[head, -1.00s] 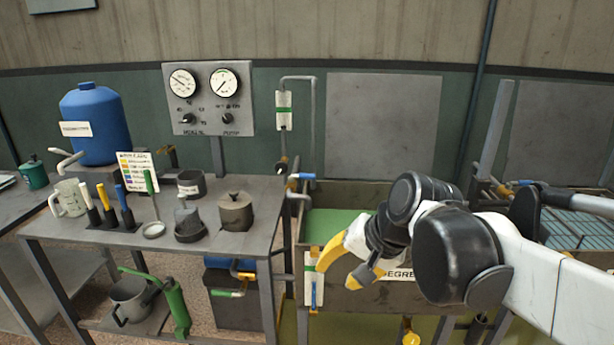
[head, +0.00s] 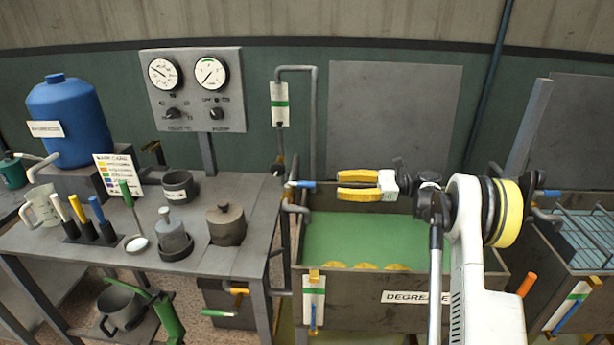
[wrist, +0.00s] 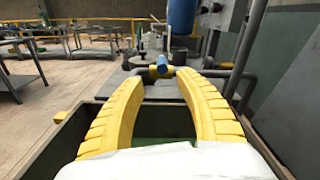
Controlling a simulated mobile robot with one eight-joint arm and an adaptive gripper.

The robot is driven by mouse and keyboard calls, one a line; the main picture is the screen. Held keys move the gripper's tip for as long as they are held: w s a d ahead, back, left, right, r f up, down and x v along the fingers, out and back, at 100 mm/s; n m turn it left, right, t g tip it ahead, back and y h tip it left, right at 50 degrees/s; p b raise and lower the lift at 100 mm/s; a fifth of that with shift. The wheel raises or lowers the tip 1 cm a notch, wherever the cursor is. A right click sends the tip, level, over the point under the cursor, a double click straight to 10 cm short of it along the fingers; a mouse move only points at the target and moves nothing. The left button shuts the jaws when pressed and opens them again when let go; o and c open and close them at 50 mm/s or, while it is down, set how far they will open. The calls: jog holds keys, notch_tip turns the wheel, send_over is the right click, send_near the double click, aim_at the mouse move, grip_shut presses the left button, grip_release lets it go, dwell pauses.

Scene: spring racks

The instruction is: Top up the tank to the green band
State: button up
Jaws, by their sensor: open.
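The tank (head: 340,297) labelled DEGREASE holds green liquid (head: 345,238), with yellow rounded things showing at its front edge. A white gauge (head: 313,298) on its front has a green band, with a short blue column visible below the band. A blue-handled tap (head: 300,184) sits on the pipe at the tank's back left corner. My gripper (head: 340,185) is open and empty above the tank, its yellow fingers pointing left towards the tap. In the wrist view, the blue handle (wrist: 162,63) shows beyond and between the open fingertips (wrist: 160,80), apart from them.
The bench (head: 215,255) at left holds pots, colour-handled tools and a blue drum (head: 70,125). A gauge panel (head: 192,90) stands behind it. A grey pipe (head: 314,130) rises behind the tap. A second tank (head: 580,255) with its own gauge stands at right.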

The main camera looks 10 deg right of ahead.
aim_at(309, 185)
jog(key=shift+y, duration=0.3)
jog(key=b+x, duration=0.1)
jog(key=x, duration=0.2)
jog(key=b+x, duration=0.1)
jog(key=x, duration=0.2)
jog(key=b+x, duration=0.1)
jog(key=x, duration=0.3)
jog(key=shift+w+d+f, duration=0.15)
jog(key=shift+w+f, duration=0.15)
jog(key=shift+f, duration=0.1)
grip_shut()
